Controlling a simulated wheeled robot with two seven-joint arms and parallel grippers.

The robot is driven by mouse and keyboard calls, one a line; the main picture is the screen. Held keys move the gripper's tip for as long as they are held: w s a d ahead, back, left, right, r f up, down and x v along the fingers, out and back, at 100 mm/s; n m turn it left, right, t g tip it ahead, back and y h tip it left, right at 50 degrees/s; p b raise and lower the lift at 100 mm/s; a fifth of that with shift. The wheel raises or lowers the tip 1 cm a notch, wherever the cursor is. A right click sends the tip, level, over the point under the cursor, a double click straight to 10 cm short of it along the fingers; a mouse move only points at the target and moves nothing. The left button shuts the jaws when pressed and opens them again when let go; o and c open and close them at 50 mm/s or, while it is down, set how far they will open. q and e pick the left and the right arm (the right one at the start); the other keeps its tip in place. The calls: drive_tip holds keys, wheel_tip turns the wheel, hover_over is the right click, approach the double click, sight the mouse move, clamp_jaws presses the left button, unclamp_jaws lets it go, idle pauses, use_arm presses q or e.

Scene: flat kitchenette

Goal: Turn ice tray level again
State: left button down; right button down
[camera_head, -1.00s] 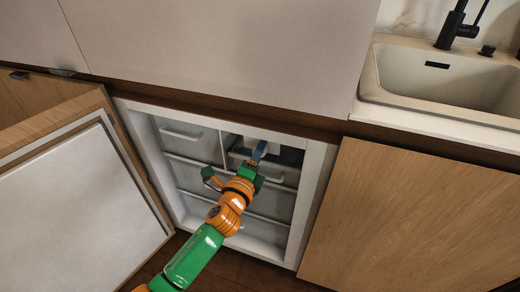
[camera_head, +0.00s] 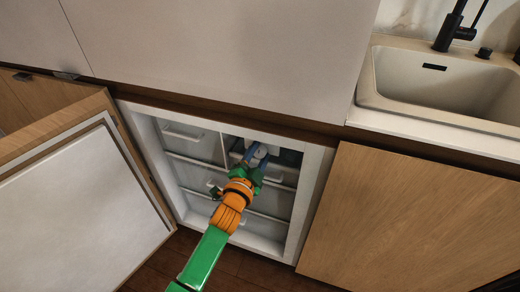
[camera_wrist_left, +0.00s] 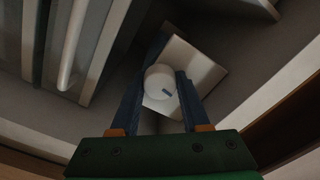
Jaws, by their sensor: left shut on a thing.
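The ice tray's front shows in the left wrist view as a pale square plate (camera_wrist_left: 191,72) with a round white knob (camera_wrist_left: 160,82) on it. The plate looks turned at an angle in that picture; the tray behind it is hidden. My left gripper (camera_wrist_left: 160,92) has its two blue fingers on either side of the knob, shut on it. In the head view, my left gripper (camera_head: 257,158) reaches into the upper right compartment of the open freezer, and its fingers partly cover the pale tray front. My right gripper is not in view.
The freezer door (camera_head: 80,200) stands open at the left. White drawers (camera_head: 183,137) lie left of and below the compartment. The freezer's right wall (camera_head: 312,195) and a closed wooden front (camera_head: 410,220) stand to the right. A sink (camera_head: 440,85) is above right.

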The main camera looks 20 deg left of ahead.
use_arm(q)
drive_tip(key=shift+n, duration=0.9)
drive_tip(key=shift+p, duration=0.3)
drive_tip(key=shift+c, duration=2.1)
unclamp_jaws()
drive_tip(key=s+p, duration=0.1)
drive_tip(key=s, duration=0.6)
drive_tip(key=shift+a, duration=0.15)
